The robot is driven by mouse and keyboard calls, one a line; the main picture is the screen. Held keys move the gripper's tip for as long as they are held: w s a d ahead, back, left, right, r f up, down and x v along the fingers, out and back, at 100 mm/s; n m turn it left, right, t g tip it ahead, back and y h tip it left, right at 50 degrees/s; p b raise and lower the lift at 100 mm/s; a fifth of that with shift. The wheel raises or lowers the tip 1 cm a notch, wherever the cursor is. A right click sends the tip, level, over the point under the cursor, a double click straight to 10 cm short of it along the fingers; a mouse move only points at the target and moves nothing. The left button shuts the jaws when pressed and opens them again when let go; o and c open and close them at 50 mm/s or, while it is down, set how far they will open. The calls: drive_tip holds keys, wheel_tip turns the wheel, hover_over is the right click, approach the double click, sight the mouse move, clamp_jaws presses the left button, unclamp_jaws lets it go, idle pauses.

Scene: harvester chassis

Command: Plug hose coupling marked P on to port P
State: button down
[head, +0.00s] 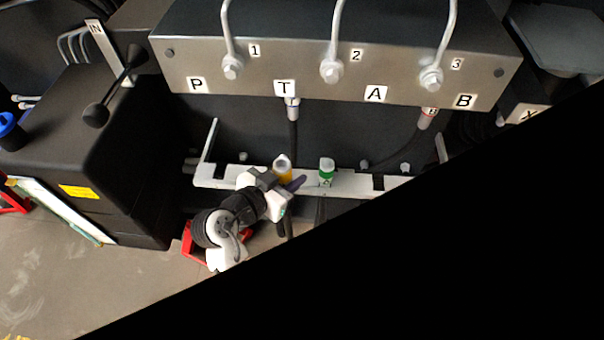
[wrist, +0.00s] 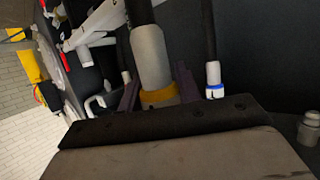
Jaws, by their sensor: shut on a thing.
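The coupling with a yellow band (head: 282,170) is at the white rack (head: 230,178) below the manifold block. My gripper (head: 290,183) is shut on it from the front. In the wrist view, the grey coupling body (wrist: 150,55) rises between the dark purple fingers, with its yellow band low between them. No letter can be read on it. I cannot tell whether it still sits in the rack. The P label (head: 196,85) is on the manifold's front face, up and to the left of my gripper. The port P opening is hidden from the head view.
A blue-banded coupling (head: 292,108) hangs at T and a red-banded one (head: 427,118) at B. A green-banded coupling (head: 326,172) stands in the rack right of my gripper. A black box with a lever (head: 97,115) stands at the left. The space under P looks clear.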

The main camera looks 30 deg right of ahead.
drive_tip(key=w+a+f, duration=0.1)
drive_tip(key=w+a, duration=0.6)
drive_tip(key=a, duration=0.6)
drive_tip(key=shift+d, duration=0.1)
idle(0.4)
drive_tip(key=w+r+p, duration=0.1)
drive_tip(key=r, duration=0.1)
drive_tip(key=w+r+p, duration=0.1)
drive_tip(key=w+r, duration=0.1)
drive_tip(key=shift+d, duration=0.2)
drive_tip(key=shift+f, duration=0.15)
wheel_tip(320, 180, down, 2)
drive_tip(key=shift+f+b, duration=0.15)
drive_tip(key=shift+b, duration=0.85)
